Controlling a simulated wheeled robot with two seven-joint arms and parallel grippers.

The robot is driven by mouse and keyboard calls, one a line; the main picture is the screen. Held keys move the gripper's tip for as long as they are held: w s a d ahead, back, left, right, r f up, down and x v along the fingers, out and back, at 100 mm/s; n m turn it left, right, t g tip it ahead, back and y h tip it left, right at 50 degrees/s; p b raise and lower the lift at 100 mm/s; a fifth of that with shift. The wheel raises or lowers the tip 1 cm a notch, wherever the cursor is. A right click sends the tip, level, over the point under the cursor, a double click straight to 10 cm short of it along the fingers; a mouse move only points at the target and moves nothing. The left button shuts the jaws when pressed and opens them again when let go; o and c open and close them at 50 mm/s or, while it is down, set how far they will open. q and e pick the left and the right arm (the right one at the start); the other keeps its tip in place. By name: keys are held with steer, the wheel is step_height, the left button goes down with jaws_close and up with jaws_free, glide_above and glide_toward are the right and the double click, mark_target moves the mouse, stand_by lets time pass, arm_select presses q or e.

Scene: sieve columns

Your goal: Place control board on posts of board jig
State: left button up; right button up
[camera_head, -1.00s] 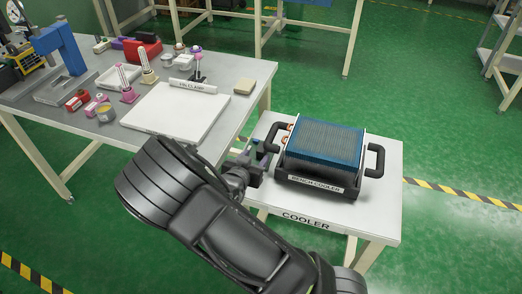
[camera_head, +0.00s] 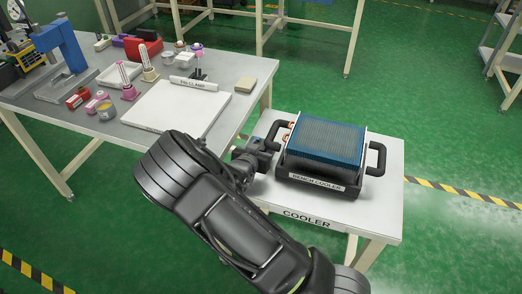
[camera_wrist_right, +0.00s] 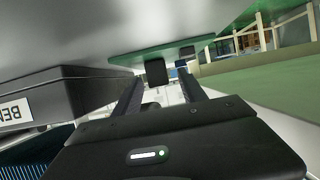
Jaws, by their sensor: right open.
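A green board with black parts on it, seemingly the control board (camera_wrist_right: 125,56), shows in the right wrist view, flat against the grey stand top. My right gripper (camera_wrist_right: 160,82) is open, its two dark fingers pointing at the board. One black part appears between the fingertips; I cannot tell whether they touch it. In the head view my right gripper (camera_head: 264,148) is low at the left side of the bench cooler (camera_head: 325,145), and the board cannot be made out there. I cannot identify the board jig in either view. My left gripper is not in view.
The cooler stand (camera_head: 378,210) carries the cooler, whose black handle is close to my right gripper. The workbench (camera_head: 230,70) at left holds a white mat (camera_head: 165,110), a blue arched tool (camera_head: 62,48), a clamp holder, a beige block (camera_head: 243,85) and small parts.

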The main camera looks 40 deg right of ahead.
steer(key=shift+w+d+f, duration=0.25)
steer(key=shift+w+d, duration=0.1)
steer(key=shift+d, duration=0.15)
steer(key=shift+c, duration=0.2)
jaws_close()
stand_by(0.4)
